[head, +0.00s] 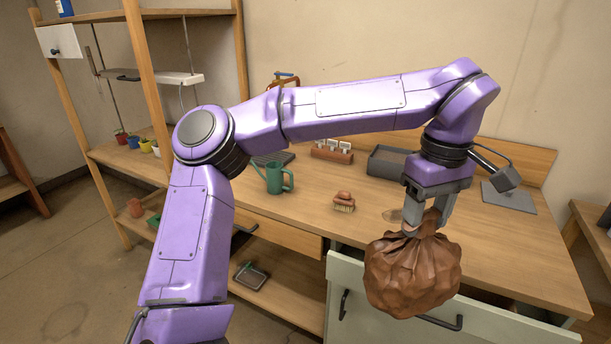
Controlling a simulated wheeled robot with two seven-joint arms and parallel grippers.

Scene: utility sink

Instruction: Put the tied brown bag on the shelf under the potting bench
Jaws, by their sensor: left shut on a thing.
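The tied brown bag (412,276) hangs in the head view at the right, its neck gathered at the top. My left gripper (426,222) is shut on the bag's neck and holds it upright in front of the bench. The potting bench (480,250) has a wooden top. Its lower shelf (290,293) shows at the lower middle, below the wooden drawer; my left arm hides part of it. The bag hangs in front of the bench's pale drawer front (350,275), to the right of the visible shelf. My right gripper is not in view.
A small dark tray (251,276) lies on the lower shelf, with bare board to its right. On the benchtop stand a green watering can (275,178), a brush (344,202) and a grey tray (388,163). A shelving rack (150,80) stands at the left.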

